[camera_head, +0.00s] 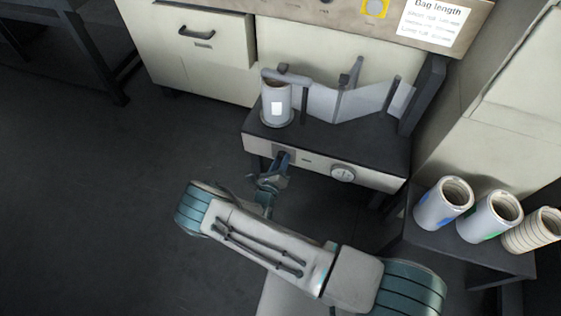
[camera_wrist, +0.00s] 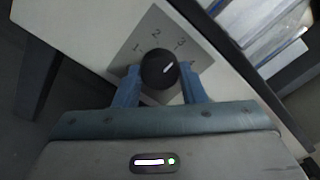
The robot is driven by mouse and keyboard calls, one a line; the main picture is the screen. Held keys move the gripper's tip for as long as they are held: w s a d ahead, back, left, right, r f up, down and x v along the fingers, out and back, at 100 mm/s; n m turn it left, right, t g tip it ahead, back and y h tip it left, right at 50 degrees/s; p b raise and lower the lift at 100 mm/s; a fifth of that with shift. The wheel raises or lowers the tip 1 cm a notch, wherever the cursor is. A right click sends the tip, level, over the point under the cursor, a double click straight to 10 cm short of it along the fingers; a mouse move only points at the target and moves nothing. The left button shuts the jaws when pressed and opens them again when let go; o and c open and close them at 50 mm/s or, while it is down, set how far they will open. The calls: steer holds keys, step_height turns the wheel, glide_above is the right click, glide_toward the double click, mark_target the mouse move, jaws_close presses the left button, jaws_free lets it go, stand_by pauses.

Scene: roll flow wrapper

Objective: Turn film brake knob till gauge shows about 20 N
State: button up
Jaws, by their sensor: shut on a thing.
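The film brake knob (camera_wrist: 159,69) is a round black knob with a white pointer mark. It sits on a grey plate (camera_wrist: 148,38) marked 1, 2, 3 and 4. The pointer is aimed up and right, near the 3. My gripper (camera_wrist: 160,80) is shut on the knob, with one blue finger on each side. In the head view my gripper (camera_head: 281,160) reaches the left part of the unit's front panel and hides the knob. The round white gauge (camera_head: 342,174) is on the same panel to the right. Its needle is too small to read.
A white film roll (camera_head: 277,104) stands on the dark-topped unit (camera_head: 330,143), with film running right past posts. Several spare rolls (camera_head: 490,216) stand on a low stand at the right. A control panel with a "Bag length" label (camera_head: 436,22) is behind. Open floor lies left.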

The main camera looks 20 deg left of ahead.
steer(key=o, duration=1)
steer(key=s+a+p, duration=0.1)
steer(key=s+p, duration=0.2)
steer(key=s, duration=1)
steer(key=shift+s, duration=0.4)
